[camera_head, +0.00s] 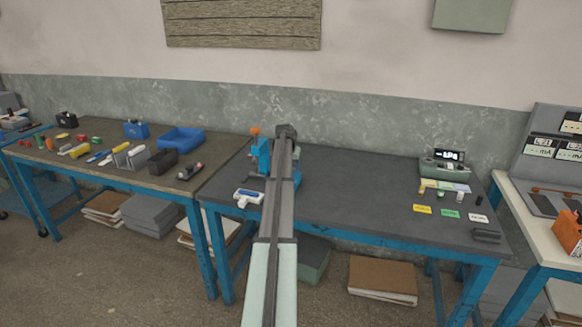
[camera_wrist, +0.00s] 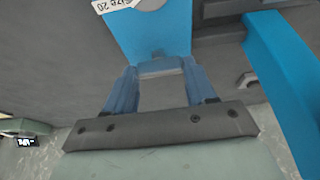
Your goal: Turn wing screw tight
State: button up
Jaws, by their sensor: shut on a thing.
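A blue fixture (camera_head: 262,158) with an orange part on top (camera_head: 256,131) stands near the back left of the dark middle table. My arm crosses in front of it and hides its right side. In the wrist view a blue body (camera_wrist: 150,32) with a white size label (camera_wrist: 115,4) lies just beyond my fingers. My gripper (camera_wrist: 160,62) has its blue fingers drawn in against that body. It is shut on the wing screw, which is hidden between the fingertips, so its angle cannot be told.
A white-and-blue item (camera_head: 248,197) lies near the table's left front edge. A grey-green device with a display (camera_head: 446,165), coloured cards (camera_head: 450,213) and small cylinders stand at the right. The middle of the dark table (camera_head: 360,195) is clear. A blue bar (camera_wrist: 280,85) runs close beside my gripper.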

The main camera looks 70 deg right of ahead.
dwell(0.4)
jog(key=o, duration=1)
jog(key=shift+o, duration=0.2)
jog(key=shift+r, duration=0.15)
jog(key=v, duration=1.3)
jog(key=shift+r, duration=0.25)
jog(key=shift+a, duration=0.1)
